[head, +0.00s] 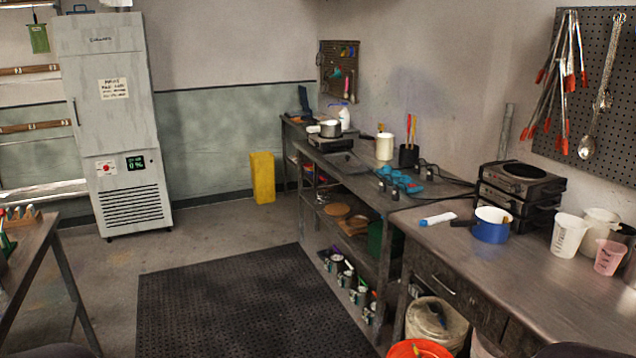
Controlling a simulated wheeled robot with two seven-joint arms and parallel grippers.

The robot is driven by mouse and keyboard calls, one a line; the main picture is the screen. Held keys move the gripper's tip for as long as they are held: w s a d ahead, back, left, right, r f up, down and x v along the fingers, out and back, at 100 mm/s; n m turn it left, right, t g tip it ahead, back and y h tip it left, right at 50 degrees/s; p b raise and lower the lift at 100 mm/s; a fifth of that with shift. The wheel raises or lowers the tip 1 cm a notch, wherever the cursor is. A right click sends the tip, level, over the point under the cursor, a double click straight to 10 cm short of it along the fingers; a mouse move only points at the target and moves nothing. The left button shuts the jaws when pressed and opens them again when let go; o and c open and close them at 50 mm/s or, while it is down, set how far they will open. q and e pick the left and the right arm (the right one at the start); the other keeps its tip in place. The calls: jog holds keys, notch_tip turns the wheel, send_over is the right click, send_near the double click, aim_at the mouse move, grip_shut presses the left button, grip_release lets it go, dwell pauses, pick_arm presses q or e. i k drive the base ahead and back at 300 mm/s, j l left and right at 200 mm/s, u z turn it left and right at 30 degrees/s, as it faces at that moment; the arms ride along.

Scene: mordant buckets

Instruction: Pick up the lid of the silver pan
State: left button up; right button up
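A small silver pan (330,129) stands on a dark hotplate (332,143) on the far workbench, against the right-hand wall. It is small in the head view, and I cannot tell whether a lid is on it. No separate lid can be made out near it. Neither of my grippers is in view. Only dark rounded shapes, perhaps parts of my arms, show at the bottom edge.
The near bench (440,241) on the right holds a blue pan (490,226), stacked hotplates (517,184) and measuring jugs. A white pot (385,146) and blue tools are nearer than the silver pan. A black mat (250,305) covers open floor. An orange bucket (419,350) stands below the near bench.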

aim_at(347, 162)
jog(key=i+j+u, duration=0.3)
jog(key=i, duration=1.2)
jog(key=i+l+u, duration=0.15)
jog(key=i+u, duration=0.2)
jog(key=i, duration=1.15)
jog(key=i+z, duration=0.3)
jog(key=i, duration=0.2)
jog(key=i+z, duration=0.35)
jog(key=i, duration=0.15)
jog(key=i+j+z, duration=0.15)
jog(key=i+z, duration=0.15)
jog(key=i, duration=0.15)
jog(key=i+j+z, duration=0.35)
jog(key=i+l+z, duration=0.1)
jog(key=i+z, duration=0.65)
jog(key=i+j+z, duration=0.15)
jog(key=z, duration=0.25)
jog(key=i+j+z, duration=0.35)
jog(key=i+l, duration=0.1)
